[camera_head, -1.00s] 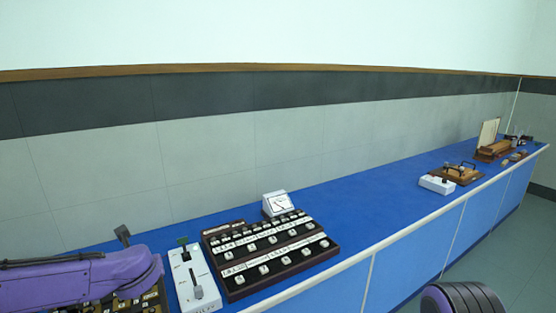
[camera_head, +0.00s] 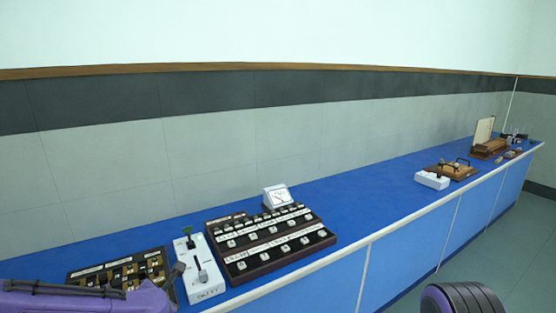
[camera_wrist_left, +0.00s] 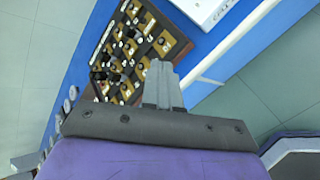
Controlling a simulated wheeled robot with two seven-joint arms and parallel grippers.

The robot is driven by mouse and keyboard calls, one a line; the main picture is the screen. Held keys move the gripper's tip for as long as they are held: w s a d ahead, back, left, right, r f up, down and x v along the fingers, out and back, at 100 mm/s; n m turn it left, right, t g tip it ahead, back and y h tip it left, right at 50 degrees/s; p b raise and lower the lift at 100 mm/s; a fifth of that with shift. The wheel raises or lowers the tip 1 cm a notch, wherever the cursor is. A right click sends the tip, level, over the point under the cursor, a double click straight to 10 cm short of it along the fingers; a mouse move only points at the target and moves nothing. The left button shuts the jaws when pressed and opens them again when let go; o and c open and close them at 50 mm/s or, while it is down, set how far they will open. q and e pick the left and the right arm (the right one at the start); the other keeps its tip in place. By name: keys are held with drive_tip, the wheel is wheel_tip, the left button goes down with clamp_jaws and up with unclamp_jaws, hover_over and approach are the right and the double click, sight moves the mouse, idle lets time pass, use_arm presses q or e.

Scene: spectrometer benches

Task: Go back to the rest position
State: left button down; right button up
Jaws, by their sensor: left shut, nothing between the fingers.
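My left gripper (camera_wrist_left: 160,82) is shut and empty in the left wrist view, its two fingers pressed together. In the wrist view the panel (camera_wrist_left: 134,42) is seen beyond the fingers. My right gripper is not in view.
A black key panel (camera_head: 262,268) and a white meter (camera_head: 277,197) stand on the blue bench (camera_head: 350,205). A white box (camera_head: 432,180) and wooden apparatus (camera_head: 489,149) stand farther right. Between them the bench top is clear. Open floor (camera_head: 490,255) lies in front.

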use_arm(q)
drive_tip(key=s+d+f+m+g+h+b, duration=0.1)
drive_tip(key=s+f+m+g+b, duration=0.15)
drive_tip(key=s+f+m, duration=0.9)
drive_tip(key=s+d+f+m+g+h+b, duration=0.1)
drive_tip(key=s+d+f+m+b, duration=0.15)
drive_tip(key=s+f+m, duration=0.85)
drive_tip(key=s+a+f+g+y+b, duration=0.1)
drive_tip(key=s+a+f+g+b, duration=0.1)
drive_tip(key=s+f, duration=0.9)
drive_tip(key=shift+s+a+f+g+b, duration=0.15)
drive_tip(key=shift+a+f+g+b, duration=0.2)
drive_tip(key=shift+a+f+b, duration=0.55)
drive_tip(key=shift+a+r, duration=0.25)
drive_tip(key=shift+r, duration=0.1)
